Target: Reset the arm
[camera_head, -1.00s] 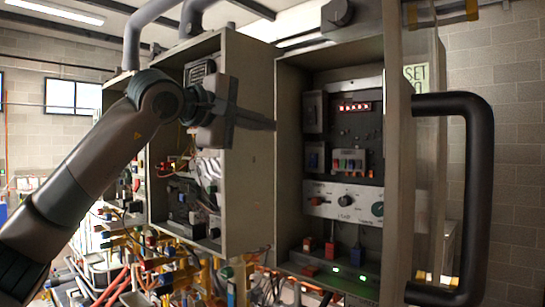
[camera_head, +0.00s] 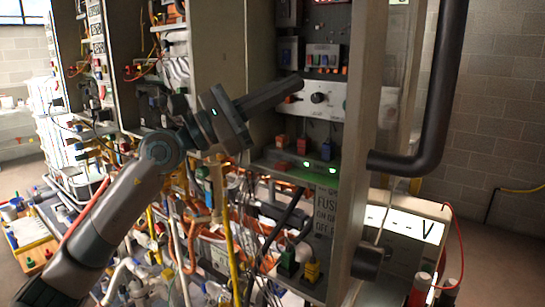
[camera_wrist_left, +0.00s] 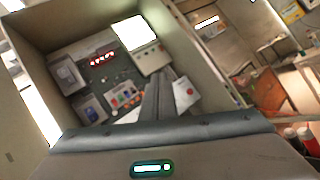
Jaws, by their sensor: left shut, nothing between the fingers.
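My left arm comes in from the lower left in the head view. Its gripper (camera_head: 298,85) is shut and empty, pointing right and slightly up. Its tips appear in front of the left end of the white knob strip (camera_head: 335,99) in the open heater cabinet (camera_head: 361,190); I cannot tell whether they touch it. In the left wrist view the closed fingers (camera_wrist_left: 166,76) point toward the cabinet interior, beside colored switches (camera_wrist_left: 124,96) and below a red lit display (camera_wrist_left: 102,59). My right gripper is in neither view.
A thick black handle (camera_head: 446,90) stands out on the cabinet's right. Two green lights (camera_head: 316,168) glow on the lower ledge. Cables and pipes crowd the space below and left. Floor shows at far right.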

